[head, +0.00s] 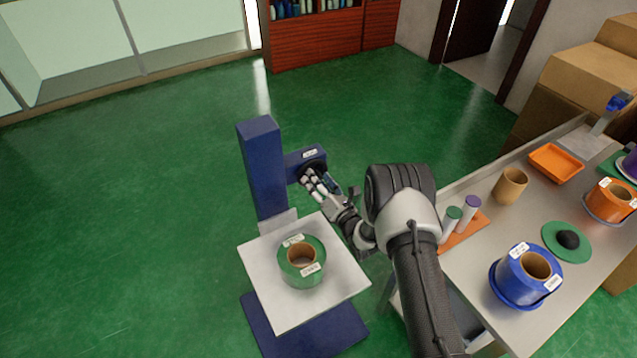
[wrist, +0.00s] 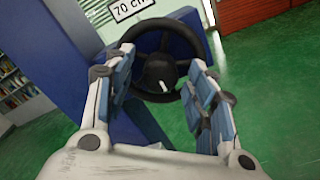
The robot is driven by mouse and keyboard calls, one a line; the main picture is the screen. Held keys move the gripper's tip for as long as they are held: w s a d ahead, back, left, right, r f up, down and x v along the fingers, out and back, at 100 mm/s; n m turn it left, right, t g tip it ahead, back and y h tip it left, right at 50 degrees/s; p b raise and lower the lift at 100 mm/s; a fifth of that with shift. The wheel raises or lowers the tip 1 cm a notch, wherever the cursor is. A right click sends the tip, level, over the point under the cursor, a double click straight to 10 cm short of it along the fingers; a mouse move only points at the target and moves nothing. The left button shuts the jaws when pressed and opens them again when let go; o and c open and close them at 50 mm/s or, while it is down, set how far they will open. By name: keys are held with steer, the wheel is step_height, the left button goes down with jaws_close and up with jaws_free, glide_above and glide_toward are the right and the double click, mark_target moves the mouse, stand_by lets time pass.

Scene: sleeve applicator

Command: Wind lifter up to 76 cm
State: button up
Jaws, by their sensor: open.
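The lifter is a blue column (head: 262,168) on a blue base, with a white platform (head: 254,262) low on its front. A green roll (head: 301,262) with a brown core stands on the platform. A black handwheel (wrist: 151,32) sits on the column's blue side arm, and a label (wrist: 130,8) above it reads 70 cm. The wheel also shows in the head view (head: 311,160), partly hidden by my gripper. My gripper (wrist: 165,90) is open, its two fingers on either side of the wheel's hub in the picture. I cannot tell whether they touch the wheel.
A metal bench (head: 480,262) on the right carries a blue roll (head: 519,270), an orange roll (head: 607,200), a green disc (head: 556,240), a brown core (head: 510,186) and an orange tray (head: 556,164). Cardboard boxes (head: 580,88) stand behind it. The green floor left of the lifter is clear.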

steer(key=shift+w, duration=0.1)
steer(key=shift+c, duration=0.5)
steer(key=c, duration=1)
steer(key=shift+o, duration=0.2)
steer(key=shift+m+b, duration=0.35)
steer(key=shift+m, duration=0.05)
